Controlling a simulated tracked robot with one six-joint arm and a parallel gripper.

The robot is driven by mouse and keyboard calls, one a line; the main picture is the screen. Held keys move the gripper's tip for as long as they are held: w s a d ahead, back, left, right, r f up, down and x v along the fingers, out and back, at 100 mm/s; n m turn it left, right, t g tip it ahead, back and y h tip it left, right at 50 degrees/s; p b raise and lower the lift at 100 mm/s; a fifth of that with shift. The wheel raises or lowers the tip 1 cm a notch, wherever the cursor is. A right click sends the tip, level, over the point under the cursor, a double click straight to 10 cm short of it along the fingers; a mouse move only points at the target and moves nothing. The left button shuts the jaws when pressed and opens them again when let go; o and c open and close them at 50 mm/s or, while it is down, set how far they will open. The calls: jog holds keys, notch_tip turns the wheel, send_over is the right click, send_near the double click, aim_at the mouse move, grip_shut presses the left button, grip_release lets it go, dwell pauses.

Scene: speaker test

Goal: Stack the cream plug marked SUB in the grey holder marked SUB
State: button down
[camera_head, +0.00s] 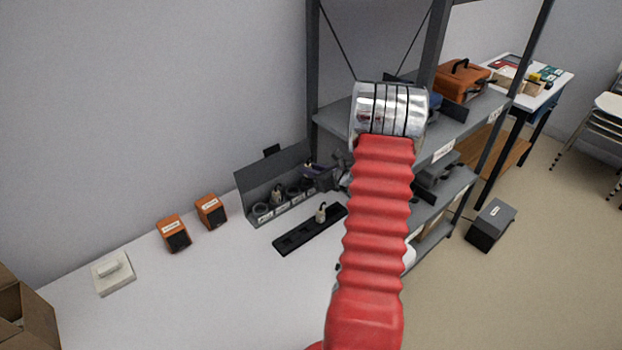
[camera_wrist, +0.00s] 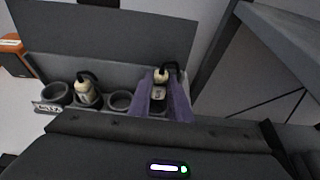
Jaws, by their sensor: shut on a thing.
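My gripper (camera_wrist: 160,98) has purple fingers shut on a cream plug (camera_wrist: 161,75) with a black cable, at the right end of the grey rack. The gripper also shows in the head view (camera_head: 311,171), partly behind my arm. The held plug's label is too small to read. The fingers largely hide the holder at that end, so I cannot tell whether the plug is seated. To the left are an empty grey ring holder (camera_wrist: 120,101), a holder with another cream plug (camera_wrist: 87,91) in it, and another empty holder (camera_wrist: 55,91). The holder labels are not clearly readable.
A black power strip (camera_head: 292,240) with a cream plug (camera_head: 321,212) lies in front of the rack. Two orange speakers (camera_head: 173,232) (camera_head: 211,211) and a white switch (camera_head: 113,272) stand left. A metal shelf post (camera_head: 435,45) rises close on the right.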

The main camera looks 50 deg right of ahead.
jog(key=shift+f, duration=1.85)
jog(key=shift+f, duration=0.3)
jog(key=c, duration=1.6)
grip_release()
jog(key=shift+c, duration=0.2)
jog(key=shift+r, duration=0.1)
